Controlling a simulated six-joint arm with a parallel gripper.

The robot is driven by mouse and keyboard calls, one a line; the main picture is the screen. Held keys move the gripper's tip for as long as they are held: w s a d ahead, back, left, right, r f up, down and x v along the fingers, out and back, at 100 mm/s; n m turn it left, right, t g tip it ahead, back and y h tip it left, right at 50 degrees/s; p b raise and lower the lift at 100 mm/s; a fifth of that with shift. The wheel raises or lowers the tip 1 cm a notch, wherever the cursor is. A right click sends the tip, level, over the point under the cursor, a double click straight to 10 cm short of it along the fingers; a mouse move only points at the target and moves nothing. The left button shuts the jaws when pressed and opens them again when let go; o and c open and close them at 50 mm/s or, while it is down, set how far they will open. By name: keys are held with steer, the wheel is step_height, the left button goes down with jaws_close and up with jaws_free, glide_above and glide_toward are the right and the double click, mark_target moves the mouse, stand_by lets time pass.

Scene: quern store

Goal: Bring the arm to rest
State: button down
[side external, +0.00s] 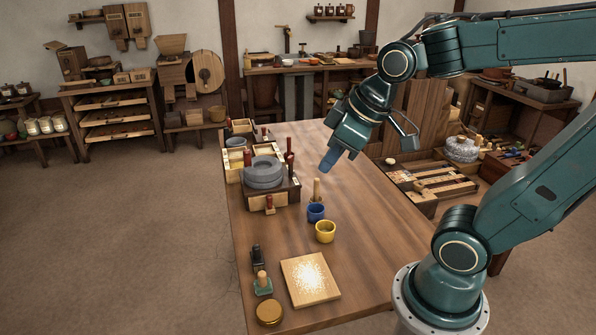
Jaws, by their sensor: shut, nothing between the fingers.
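My teal arm reaches in from the right over the wooden table (372,200). My gripper (327,163) hangs above the table's far half, pointing down and to the left. Its fingers look close together, and nothing shows between them. It is to the right of the grey stone quern (263,171), apart from it, and above the level of the cups.
A blue cup (316,212) and a yellow cup (325,232) stand mid-table. A square board (310,280) with pale grains, a green-based stamp (263,284) and a round brass lid (270,312) lie near the front. The table's right-middle is clear.

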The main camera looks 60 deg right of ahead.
steer(key=s+a+r+m, duration=0.1)
steer(key=s+m, duration=0.1)
steer(key=s, duration=0.4)
steer(key=shift+s+a, duration=0.2)
stand_by(0.9)
